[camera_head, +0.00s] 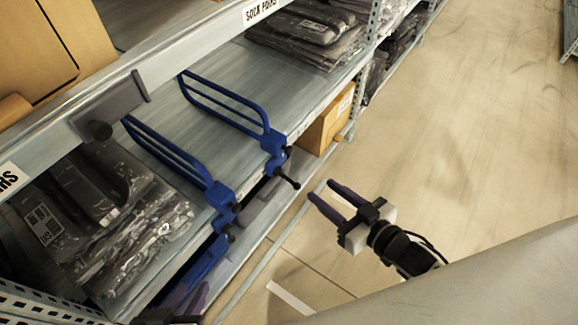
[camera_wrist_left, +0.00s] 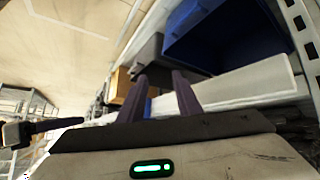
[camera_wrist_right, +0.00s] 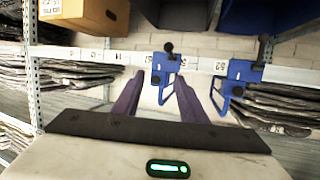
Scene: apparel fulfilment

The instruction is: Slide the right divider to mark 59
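The right divider (camera_head: 217,101) is a blue wire frame standing on the shelf, with a blue clamp and a dark knob at the front edge. It also shows in the right wrist view (camera_wrist_right: 163,68), lined up between my fingers. The left divider (camera_head: 165,152) stands to its left, also seen in the right wrist view (camera_wrist_right: 237,72). My right gripper (camera_head: 320,192) is open and empty, in front of the shelf edge and apart from the right divider's knob. My left gripper (camera_head: 188,296) is open and low at the bottom left. The number strip (camera_wrist_right: 110,57) is too small to read surely.
Bagged dark garments (camera_head: 110,205) lie left of the left divider, and more (camera_head: 305,35) lie right of the right divider. A cardboard box (camera_head: 328,122) sits on a lower level. A grey bracket with a knob (camera_head: 110,105) hangs at the upper shelf. The floor at right is clear.

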